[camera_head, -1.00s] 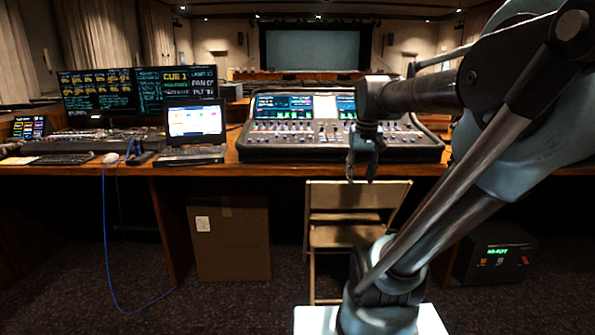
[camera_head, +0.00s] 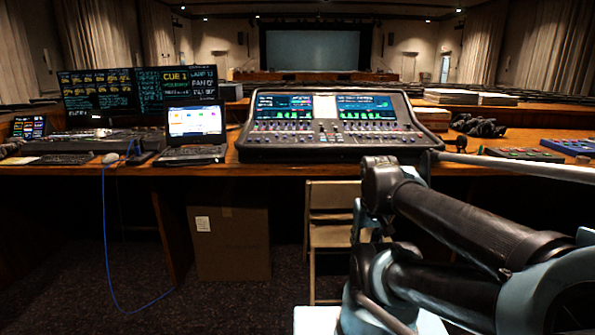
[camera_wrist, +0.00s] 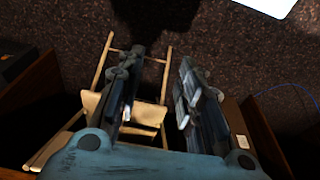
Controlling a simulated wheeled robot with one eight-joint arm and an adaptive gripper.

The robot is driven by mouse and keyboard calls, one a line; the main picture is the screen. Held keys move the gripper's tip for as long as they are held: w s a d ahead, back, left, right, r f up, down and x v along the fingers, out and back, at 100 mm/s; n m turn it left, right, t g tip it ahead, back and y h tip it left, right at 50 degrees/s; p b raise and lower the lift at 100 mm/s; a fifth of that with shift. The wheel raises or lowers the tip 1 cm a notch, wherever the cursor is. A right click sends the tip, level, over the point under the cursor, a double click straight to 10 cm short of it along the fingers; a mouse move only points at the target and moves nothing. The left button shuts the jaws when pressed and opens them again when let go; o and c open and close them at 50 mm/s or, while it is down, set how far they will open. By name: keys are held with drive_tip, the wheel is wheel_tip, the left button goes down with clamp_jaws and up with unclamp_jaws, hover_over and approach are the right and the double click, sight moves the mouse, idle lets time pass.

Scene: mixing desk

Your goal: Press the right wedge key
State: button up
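The mixing desk (camera_head: 333,150) stands on the wooden table in the middle of the head view, with two lit screens and rows of small controls. A low dark box with small coloured keys (camera_head: 525,153) and a blue unit (camera_head: 570,146) lie to its right. I cannot read any key label, so I cannot tell which is the right wedge key. My gripper (camera_wrist: 160,60) shows in the wrist view with its two fingers apart and nothing between them. It points down over the floor and chair, away from any key. In the head view my arm hides its fingers.
A folding chair (camera_head: 330,206) stands under the table's front edge, beneath my gripper in the wrist view. A cardboard box (camera_head: 229,242) stands left of it. A laptop (camera_head: 196,122) and monitors are at the left. Paper stacks (camera_head: 462,97) and a dark bundle (camera_head: 478,126) are at the right.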

clamp_jaws()
drive_tip(key=shift+w+f, duration=0.2)
drive_tip(key=shift+w, duration=0.25)
idle(0.6)
